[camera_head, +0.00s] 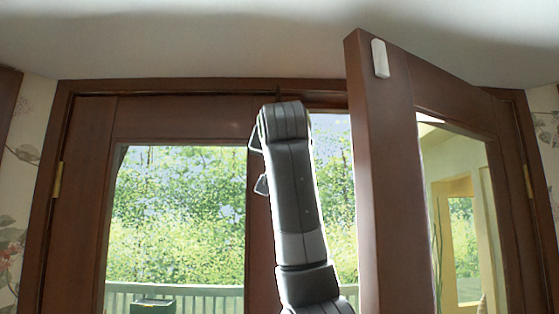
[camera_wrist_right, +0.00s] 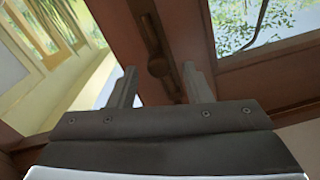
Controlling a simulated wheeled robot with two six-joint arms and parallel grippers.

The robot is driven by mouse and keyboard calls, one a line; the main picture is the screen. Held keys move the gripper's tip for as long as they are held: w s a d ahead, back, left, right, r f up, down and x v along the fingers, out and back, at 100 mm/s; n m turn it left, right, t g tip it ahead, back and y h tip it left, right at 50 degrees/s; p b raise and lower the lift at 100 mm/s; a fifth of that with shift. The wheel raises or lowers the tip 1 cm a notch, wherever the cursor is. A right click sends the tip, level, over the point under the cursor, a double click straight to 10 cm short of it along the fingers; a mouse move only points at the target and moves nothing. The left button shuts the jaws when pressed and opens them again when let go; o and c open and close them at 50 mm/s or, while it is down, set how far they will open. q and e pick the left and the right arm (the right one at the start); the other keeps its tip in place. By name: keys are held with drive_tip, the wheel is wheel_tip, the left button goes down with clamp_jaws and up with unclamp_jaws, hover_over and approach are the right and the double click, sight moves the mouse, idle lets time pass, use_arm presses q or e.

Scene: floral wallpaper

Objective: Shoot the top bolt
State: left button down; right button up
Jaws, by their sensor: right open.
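The top bolt (camera_wrist_right: 150,35) shows in the right wrist view as a dark bronze strip with a round knob on a brown door stile. My right gripper (camera_wrist_right: 160,68) is open, with one finger on either side of the knob's line. I cannot tell whether either finger touches the bolt. In the head view my right arm reaches up in front of the inner stile of the closed left door (camera_head: 180,120). My left gripper is in neither view.
The right door (camera_head: 385,180) stands open toward me, close to the right of my arm, with a white piece (camera_head: 380,58) near its top. A brass hinge (camera_head: 58,180) is on the left jamb. The ceiling is just above the brown frame (camera_head: 200,86). Trees and a railing show through the glass.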

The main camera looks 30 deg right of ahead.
drive_tip(key=b+v, duration=0.7)
drive_tip(key=v, duration=0.9)
drive_tip(key=shift+s+b, duration=0.35)
drive_tip(key=shift+s, duration=0.05)
drive_tip(key=shift+a, duration=0.15)
